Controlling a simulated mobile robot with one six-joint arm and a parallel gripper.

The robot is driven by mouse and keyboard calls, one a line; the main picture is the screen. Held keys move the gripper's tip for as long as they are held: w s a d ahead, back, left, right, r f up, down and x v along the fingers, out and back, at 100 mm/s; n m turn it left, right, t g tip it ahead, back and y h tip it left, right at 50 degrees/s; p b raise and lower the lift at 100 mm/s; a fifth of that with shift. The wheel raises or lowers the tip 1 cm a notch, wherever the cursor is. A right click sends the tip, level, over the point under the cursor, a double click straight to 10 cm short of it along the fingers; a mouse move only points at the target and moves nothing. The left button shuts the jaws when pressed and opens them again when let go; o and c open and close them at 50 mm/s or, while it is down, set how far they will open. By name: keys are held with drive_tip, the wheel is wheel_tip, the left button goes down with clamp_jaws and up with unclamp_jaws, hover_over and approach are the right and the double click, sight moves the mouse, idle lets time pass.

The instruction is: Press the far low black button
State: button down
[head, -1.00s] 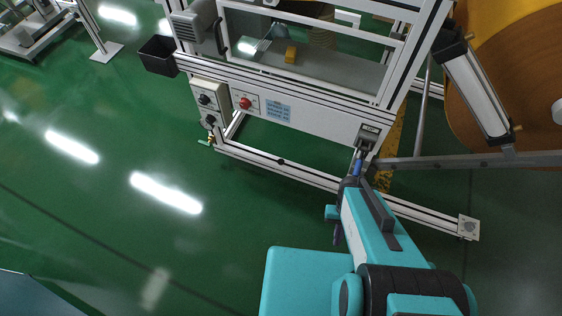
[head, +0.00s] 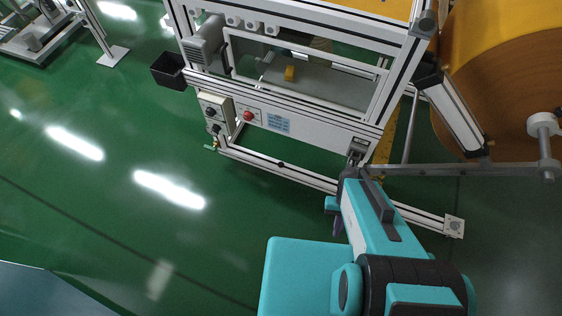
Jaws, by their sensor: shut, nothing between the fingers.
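In the head view, a pale control box on the machine's left lower corner carries two black buttons or knobs. The upper black one (head: 210,111) sits above the lower black one (head: 216,129). A red button (head: 248,116) is on the white panel just right of the box. My teal and black arm (head: 370,215) reaches up from the lower right and ends near the machine's lower rail, well right of the buttons. My gripper's fingers cannot be made out; they seem hidden behind the arm. Nothing of mine touches the black buttons.
The white-framed machine (head: 310,130) stands on the green floor, with a low rail (head: 300,172) along its front. A black bin (head: 168,71) hangs at its left. A large orange-brown roll (head: 490,80) is at the right.

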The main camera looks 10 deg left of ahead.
wheel_tip(320, 180, up, 3)
drive_tip(key=shift+f+p, duration=0.15)
drive_tip(key=shift+p, duration=0.65)
